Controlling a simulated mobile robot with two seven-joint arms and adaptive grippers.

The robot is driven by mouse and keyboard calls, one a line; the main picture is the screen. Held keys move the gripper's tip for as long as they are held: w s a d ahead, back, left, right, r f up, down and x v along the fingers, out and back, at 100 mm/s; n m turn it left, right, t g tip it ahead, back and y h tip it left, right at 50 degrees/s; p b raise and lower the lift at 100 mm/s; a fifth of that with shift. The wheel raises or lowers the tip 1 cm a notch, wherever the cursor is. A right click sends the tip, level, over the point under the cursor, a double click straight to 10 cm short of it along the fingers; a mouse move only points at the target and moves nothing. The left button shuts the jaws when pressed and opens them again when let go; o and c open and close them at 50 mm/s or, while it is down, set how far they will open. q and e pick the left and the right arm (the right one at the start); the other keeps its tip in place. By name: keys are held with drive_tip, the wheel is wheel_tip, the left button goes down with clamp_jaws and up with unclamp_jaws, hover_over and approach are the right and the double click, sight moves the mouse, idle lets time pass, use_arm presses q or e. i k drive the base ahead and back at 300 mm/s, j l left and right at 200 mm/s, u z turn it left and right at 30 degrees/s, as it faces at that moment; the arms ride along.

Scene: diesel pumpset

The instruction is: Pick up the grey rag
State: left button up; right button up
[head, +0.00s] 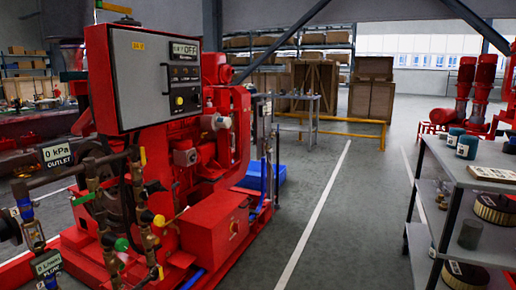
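I cannot make out a grey rag anywhere in the head view. A grey metal shelf cart (450,164) stands at the right edge, partly cut off by the frame. A small dark grey cylinder-like item (470,235) is on its middle shelf, and I cannot tell it to be a rag. Neither of my grippers shows in the view.
A red diesel pumpset (215,225) with a grey control panel (160,80) fills the left, with pipes and valves in front. Teal-banded cans (467,147) and a round filter-like part (495,209) are on the cart. Clear floor (345,215) lies between.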

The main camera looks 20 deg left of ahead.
sight(441, 135)
drive_tip(key=i+u, duration=0.25)
drive_tip(key=i, duration=3.4)
drive_tip(key=i+z, duration=0.15)
drive_tip(key=i, duration=0.7)
drive_tip(key=i+j+z, duration=0.1)
drive_tip(key=i, duration=0.7)
drive_tip(key=j, duration=0.1)
